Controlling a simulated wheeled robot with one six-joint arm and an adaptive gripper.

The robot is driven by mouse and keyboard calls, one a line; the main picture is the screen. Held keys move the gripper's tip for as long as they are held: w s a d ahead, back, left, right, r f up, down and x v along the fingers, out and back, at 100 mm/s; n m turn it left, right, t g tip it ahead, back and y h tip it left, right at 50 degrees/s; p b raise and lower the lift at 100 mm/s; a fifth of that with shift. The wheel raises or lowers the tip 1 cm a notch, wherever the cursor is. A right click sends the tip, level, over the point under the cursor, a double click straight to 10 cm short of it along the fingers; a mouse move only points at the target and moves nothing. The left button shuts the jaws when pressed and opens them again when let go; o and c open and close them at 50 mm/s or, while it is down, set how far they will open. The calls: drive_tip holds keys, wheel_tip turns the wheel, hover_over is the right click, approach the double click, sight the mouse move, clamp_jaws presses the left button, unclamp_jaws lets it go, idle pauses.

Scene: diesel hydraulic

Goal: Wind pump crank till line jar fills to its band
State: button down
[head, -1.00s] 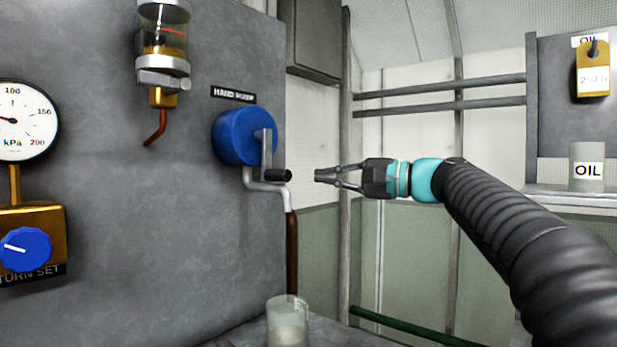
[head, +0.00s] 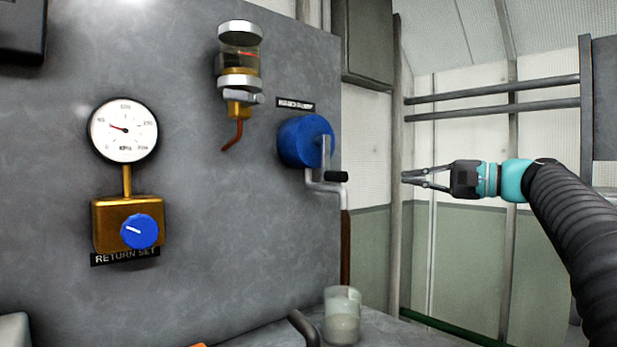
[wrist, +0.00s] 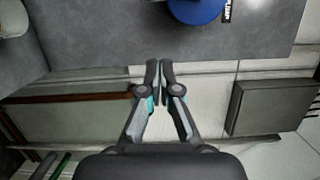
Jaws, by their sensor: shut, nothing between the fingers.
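Amber fluid shows low in the jar, below the band. My gripper (head: 404,177) is shut and empty, to the right of the handle with a clear gap. Its fingertips meet in the wrist view (wrist: 160,66).
A pressure gauge (head: 123,130) and a brass block with a blue knob (head: 139,231) are on the panel at left. A glass beaker (head: 342,316) stands on the bench below the pump. A grey box (head: 367,42) hangs beyond the panel edge. Space around my gripper is clear.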

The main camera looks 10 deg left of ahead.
drive_tip(key=shift+w+d, duration=0.1)
drive_tip(key=shift+d, duration=0.1)
drive_tip(key=a, duration=1.2)
drive_tip(key=shift+w, duration=0.35)
